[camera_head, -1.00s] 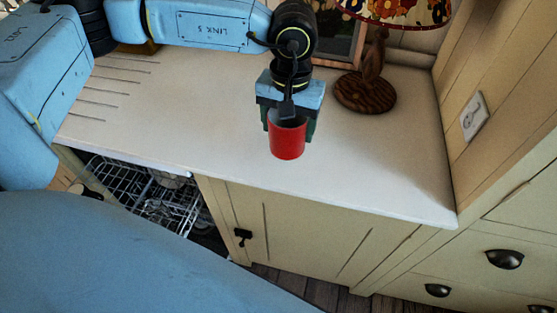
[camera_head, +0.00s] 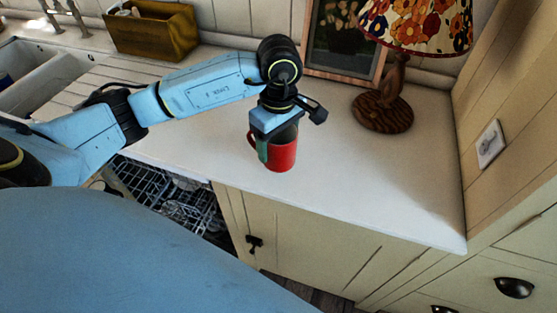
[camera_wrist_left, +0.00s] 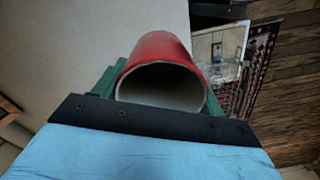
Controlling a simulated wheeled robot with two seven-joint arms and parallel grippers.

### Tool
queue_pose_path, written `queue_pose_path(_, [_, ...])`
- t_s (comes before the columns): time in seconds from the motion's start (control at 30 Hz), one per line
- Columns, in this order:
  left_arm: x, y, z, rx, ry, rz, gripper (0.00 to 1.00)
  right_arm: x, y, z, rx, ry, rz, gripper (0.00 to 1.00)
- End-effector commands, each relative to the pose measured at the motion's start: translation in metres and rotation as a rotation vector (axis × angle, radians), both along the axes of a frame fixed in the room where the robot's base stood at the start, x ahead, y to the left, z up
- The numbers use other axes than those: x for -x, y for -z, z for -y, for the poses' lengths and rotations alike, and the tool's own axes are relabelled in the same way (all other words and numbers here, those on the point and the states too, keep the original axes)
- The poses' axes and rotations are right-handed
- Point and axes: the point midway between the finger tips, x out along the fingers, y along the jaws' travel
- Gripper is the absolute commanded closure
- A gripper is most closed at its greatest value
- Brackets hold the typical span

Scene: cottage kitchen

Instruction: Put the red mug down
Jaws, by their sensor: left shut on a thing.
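The red mug (camera_head: 281,156) is at the white countertop (camera_head: 345,185), near its front edge, and looks upright. I cannot tell whether its base touches the counter. Its handle shows on the left side. My left gripper (camera_head: 272,143) comes down from above and is shut on the mug, with one green finger visible on its near left side. In the left wrist view the mug (camera_wrist_left: 165,75) shows its open rim and pale inside between the green fingers. My right gripper is not in view.
A lamp with a wooden base (camera_head: 383,111) and a framed picture (camera_head: 345,45) stand behind. A wooden box (camera_head: 152,30) and a sink (camera_head: 45,75) are at the back left. An open dishwasher rack (camera_head: 165,200) lies below the counter. The counter's right part is clear.

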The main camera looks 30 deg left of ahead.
Motion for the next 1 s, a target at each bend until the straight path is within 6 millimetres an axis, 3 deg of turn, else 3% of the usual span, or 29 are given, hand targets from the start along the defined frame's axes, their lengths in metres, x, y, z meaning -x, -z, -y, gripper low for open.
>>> queue_pose_path(0.5, [0.000,0.057,0.000,0.001,0.002,0.001,0.61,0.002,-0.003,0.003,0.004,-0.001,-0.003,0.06])
queue_pose_path(0.87, [-0.001,0.061,0.000,0.001,0.004,0.004,0.61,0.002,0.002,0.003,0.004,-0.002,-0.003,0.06])
queue_pose_path(0.9, [0.000,0.062,0.000,0.001,0.004,0.002,0.27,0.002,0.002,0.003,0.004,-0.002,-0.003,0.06])
queue_pose_path(1.0, [0.000,0.061,0.000,0.001,0.004,0.002,0.14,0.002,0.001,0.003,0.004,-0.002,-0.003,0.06])
